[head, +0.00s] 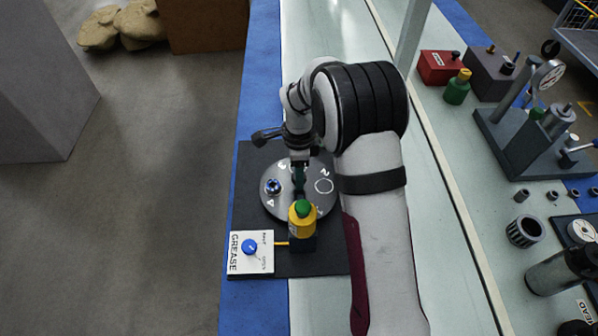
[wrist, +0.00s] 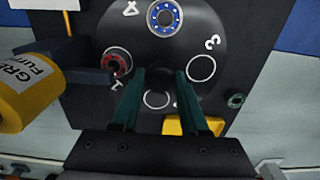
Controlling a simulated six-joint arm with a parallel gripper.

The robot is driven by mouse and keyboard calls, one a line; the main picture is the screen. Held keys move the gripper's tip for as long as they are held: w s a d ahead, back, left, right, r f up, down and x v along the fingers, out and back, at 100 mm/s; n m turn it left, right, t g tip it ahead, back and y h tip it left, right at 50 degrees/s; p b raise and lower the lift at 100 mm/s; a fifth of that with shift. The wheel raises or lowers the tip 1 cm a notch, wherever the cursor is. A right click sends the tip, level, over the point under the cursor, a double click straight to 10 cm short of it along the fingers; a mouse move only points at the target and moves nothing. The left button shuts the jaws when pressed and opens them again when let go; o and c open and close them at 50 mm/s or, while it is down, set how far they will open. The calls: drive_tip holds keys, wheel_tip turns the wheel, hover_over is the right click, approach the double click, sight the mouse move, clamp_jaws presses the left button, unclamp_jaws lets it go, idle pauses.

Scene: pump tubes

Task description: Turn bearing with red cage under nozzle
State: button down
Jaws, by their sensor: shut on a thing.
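The turntable (head: 272,205), numbered with ring marks, lies flat on a dark mat. In the wrist view, a bearing with a red cage (wrist: 117,63) sits at mark 1 on the turntable (wrist: 150,50), at the end of a dark block beside the yellow grease bottle (wrist: 30,88). The block partly overlaps it, so I cannot tell whether it is exactly under the nozzle. A bearing with a blue cage (wrist: 165,18) sits at mark 4. My gripper (wrist: 160,72) points down with green fingers shut on the turntable's middle; the gripped part is dark and hard to see.
The grease bottle (head: 301,212) with green cap stands close in front of my gripper. A grease panel (head: 250,252) with a blue knob is at its left. A green-ringed part (wrist: 236,100) lies off the turntable. Pump parts and a press (head: 540,130) stand at right.

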drive_tip(key=shift+c, duration=2.1)
unclamp_jaws()
wheel_tip(320, 180, up, 16)
